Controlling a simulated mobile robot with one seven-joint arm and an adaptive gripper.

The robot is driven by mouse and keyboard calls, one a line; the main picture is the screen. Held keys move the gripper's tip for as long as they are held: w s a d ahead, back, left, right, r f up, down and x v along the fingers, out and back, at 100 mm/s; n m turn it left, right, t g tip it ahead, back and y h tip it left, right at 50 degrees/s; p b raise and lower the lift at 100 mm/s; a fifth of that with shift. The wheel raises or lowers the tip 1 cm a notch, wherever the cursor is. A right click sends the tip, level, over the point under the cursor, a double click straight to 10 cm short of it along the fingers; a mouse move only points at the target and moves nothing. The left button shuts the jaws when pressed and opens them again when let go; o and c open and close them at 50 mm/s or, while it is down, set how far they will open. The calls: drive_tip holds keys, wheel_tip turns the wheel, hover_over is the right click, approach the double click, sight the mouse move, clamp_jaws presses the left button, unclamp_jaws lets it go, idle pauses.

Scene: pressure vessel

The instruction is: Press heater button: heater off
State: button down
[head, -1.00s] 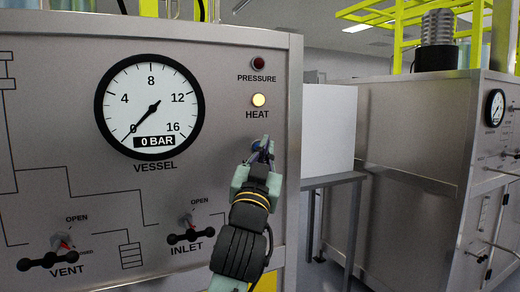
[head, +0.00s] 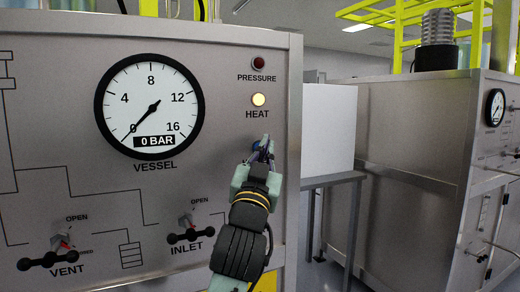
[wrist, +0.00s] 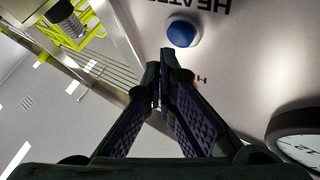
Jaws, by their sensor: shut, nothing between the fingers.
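The heater button is a round blue button (wrist: 181,32) in a pale ring, under upside-down "HEATER" lettering in the wrist view. In the head view only a sliver of the blue button (head: 256,145) shows beside my fingertips, below the "HEAT" label. My gripper (head: 264,148) is shut and empty, its tips in front of the panel at the button. In the wrist view my gripper (wrist: 162,65) has its tips just short of the button's edge in the picture; I cannot tell if they touch it. The HEAT lamp (head: 259,100) glows yellow.
The PRESSURE lamp (head: 258,63) is dark red. The vessel gauge (head: 150,107) reads 0 BAR. The VENT valve (head: 62,250) and INLET valve (head: 189,229) sit low on the panel. A grey side table (head: 334,181) and another steel unit (head: 415,170) stand to the right.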

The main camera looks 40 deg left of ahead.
idle(0.4)
drive_tip(key=shift+w+a, duration=0.15)
drive_tip(key=shift+a, duration=0.25)
drive_tip(key=shift+w+a, duration=0.2)
drive_tip(key=shift+a, duration=0.2)
idle(0.8)
drive_tip(key=shift+d, duration=0.1)
drive_tip(key=shift+s+d, duration=0.35)
drive_tip(key=shift+d, duration=0.3)
drive_tip(key=shift+s+d+b, duration=0.1)
drive_tip(key=shift+s+d, duration=0.2)
drive_tip(key=shift+d, duration=0.5)
drive_tip(key=shift+s+d+b, duration=0.15)
drive_tip(key=shift+s+d, duration=0.2)
drive_tip(key=shift+d, duration=0.4)
drive_tip(key=shift+s+d+b, duration=0.1)
drive_tip(key=shift+s+d, duration=0.2)
drive_tip(key=shift+d, duration=0.5)
